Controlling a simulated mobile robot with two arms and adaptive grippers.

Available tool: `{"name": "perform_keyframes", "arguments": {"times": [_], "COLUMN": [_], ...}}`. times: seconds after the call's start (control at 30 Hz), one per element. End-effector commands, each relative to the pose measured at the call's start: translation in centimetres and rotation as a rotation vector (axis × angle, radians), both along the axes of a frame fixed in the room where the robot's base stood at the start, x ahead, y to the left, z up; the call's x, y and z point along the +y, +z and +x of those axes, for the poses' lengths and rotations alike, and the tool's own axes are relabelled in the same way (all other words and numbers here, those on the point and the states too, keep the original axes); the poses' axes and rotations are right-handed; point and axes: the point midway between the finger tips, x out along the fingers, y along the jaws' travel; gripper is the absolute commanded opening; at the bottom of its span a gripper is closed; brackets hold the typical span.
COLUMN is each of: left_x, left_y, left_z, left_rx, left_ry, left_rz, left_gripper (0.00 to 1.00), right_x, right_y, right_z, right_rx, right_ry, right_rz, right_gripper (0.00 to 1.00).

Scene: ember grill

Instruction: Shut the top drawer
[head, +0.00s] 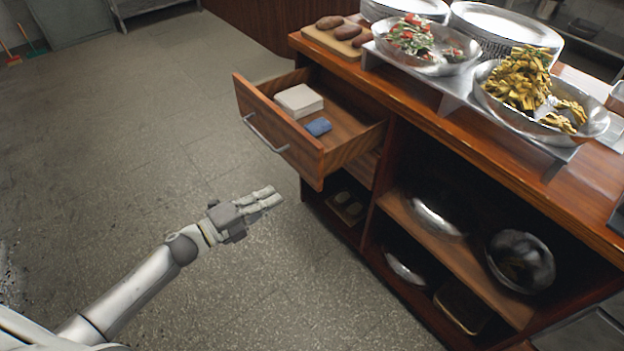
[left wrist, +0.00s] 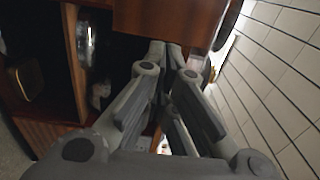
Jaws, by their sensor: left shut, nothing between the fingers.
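The wooden top drawer (head: 279,127) is pulled open from the left end of the counter cabinet. It has a long metal bar handle (head: 263,134) on its front. A stack of white napkins (head: 299,100) and a blue item (head: 318,127) lie inside it. My left gripper (head: 270,195) is shut and empty, below and in front of the drawer, apart from it in the head view. In the left wrist view the gripper's fingers (left wrist: 172,75) point toward a brown wooden panel (left wrist: 170,18), likely the drawer. My right gripper is not in view.
The wooden counter top (head: 335,70) bears a board with potatoes (head: 345,30), a salad bowl (head: 428,55) and a bowl of yellow food (head: 530,90). Open shelves (head: 450,250) below hold metal bowls (head: 519,262). The floor (head: 140,130) left of the drawer is clear.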

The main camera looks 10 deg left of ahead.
Motion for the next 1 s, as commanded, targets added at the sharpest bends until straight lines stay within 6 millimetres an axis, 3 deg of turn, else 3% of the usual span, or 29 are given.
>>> {"name": "perform_keyframes", "arguments": {"times": [0.3,0.5,0.7,1.0], "left_x": [-4.1,-6.0,-6.8,-6.9], "left_y": [0.0,-0.1,-0.1,-0.1], "left_z": [5.3,7.7,8.8,8.9], "left_rx": [-0.001,0.001,0.002,0.003], "left_ry": [0.001,0.002,0.003,0.003], "left_rz": [-0.003,-0.003,-0.003,-0.003], "left_gripper": [0.00,0.00,0.00,0.00], "right_x": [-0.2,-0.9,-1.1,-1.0], "right_y": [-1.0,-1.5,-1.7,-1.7], "right_z": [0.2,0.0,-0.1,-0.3], "right_rx": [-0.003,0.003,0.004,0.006], "right_ry": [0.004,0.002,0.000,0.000], "right_rz": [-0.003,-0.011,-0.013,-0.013], "right_gripper": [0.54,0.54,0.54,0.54]}}
